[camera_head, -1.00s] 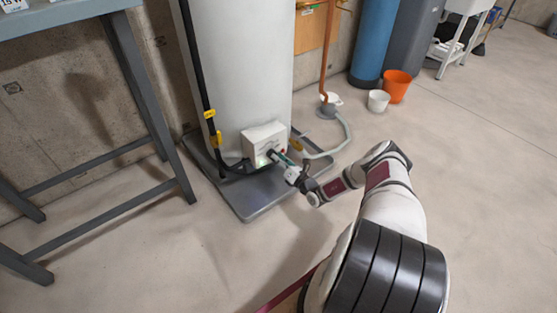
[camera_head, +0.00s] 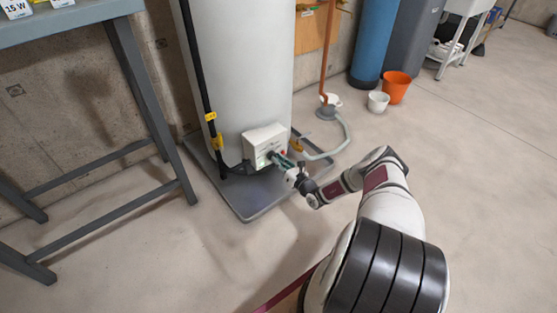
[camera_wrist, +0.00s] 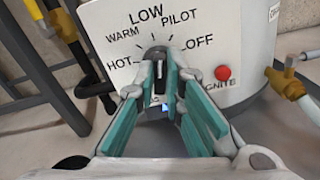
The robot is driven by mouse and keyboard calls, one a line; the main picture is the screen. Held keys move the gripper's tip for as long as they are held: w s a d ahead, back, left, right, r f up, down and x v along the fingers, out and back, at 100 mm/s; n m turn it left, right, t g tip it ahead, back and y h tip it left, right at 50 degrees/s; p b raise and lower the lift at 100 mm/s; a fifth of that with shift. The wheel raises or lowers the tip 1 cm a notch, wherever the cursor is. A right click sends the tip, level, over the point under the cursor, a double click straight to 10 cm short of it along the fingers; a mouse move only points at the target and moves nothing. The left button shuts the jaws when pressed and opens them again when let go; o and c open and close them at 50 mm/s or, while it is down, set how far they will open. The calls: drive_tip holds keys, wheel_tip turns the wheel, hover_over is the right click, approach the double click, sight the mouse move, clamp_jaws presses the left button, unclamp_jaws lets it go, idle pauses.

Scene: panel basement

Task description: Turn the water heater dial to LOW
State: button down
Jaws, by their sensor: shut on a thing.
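The water heater (camera_head: 240,70) is a tall white tank with a white control box (camera_head: 265,142) low on its front. In the wrist view, the box face (camera_wrist: 215,75) carries HOT, WARM, LOW, PILOT and OFF in an arc around a dark dial (camera_wrist: 157,53). The dial's upper end points roughly upward, near LOW and PILOT; its exact mark is hard to tell. My gripper (camera_wrist: 160,78), with teal finger pads, is shut on the dial, a finger on each side. The fingers hide much of the dial. The gripper also shows at the box in the head view (camera_head: 278,158).
A red button (camera_wrist: 222,73) marked IGNITE, partly hidden, sits right of the dial. A brass valve (camera_wrist: 288,80) is farther right, and pipes stand left. The heater stands on a grey tray (camera_head: 250,212). A grey table (camera_head: 155,100) stands left.

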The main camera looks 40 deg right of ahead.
drive_tip(key=shift+n+p, duration=0.45)
drive_tip(key=shift+n, duration=1.05)
drive_tip(key=c, duration=1.7)
unclamp_jaws()
drive_tip(key=s, duration=1.2)
drive_tip(key=shift+d, duration=0.15)
